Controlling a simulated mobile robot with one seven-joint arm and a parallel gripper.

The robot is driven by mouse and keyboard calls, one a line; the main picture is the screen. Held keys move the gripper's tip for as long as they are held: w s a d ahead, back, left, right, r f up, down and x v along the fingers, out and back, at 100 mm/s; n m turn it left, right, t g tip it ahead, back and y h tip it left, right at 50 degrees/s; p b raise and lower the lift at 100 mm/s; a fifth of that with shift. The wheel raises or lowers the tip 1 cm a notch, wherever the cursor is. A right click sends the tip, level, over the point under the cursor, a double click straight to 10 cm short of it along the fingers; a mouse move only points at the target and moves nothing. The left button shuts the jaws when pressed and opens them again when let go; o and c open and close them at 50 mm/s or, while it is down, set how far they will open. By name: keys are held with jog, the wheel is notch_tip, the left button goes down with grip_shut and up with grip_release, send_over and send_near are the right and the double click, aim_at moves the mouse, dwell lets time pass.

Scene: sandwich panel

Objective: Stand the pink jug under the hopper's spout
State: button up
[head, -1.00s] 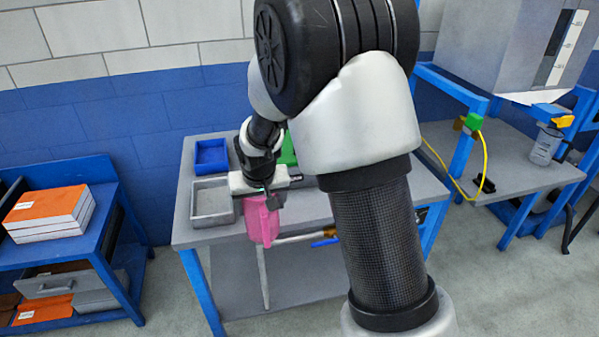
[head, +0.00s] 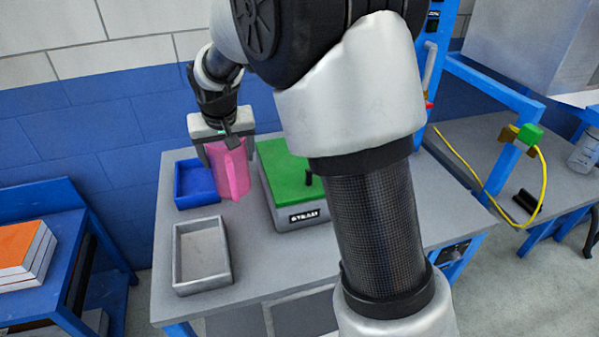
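The pink jug (head: 229,170) hangs upright in my gripper (head: 223,142), whose fingers are around its upper part. The jug is in front of the blue tray and left of the green-topped box, and looks held above the table (head: 270,262). The grey hopper (head: 525,40) is at the top right, partly out of the picture. Its pale lower part shows at the right edge, but I cannot make out the spout. A grey bottle-like container (head: 585,152) stands below it on the right-hand bench.
A blue tray (head: 190,203), a grey tray (head: 178,272) and a green-topped box (head: 284,172) stand on the table. A blue frame (head: 498,178) with a yellow cable (head: 545,185) stands at the right. A blue shelf (head: 75,235) with books is at the left.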

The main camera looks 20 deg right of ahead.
notch_tip(320, 180, down, 10)
jog(key=shift+r+b, duration=0.1)
jog(key=shift+b, duration=0.5)
jog(key=shift+f, duration=0.2)
jog(key=o, duration=1.1)
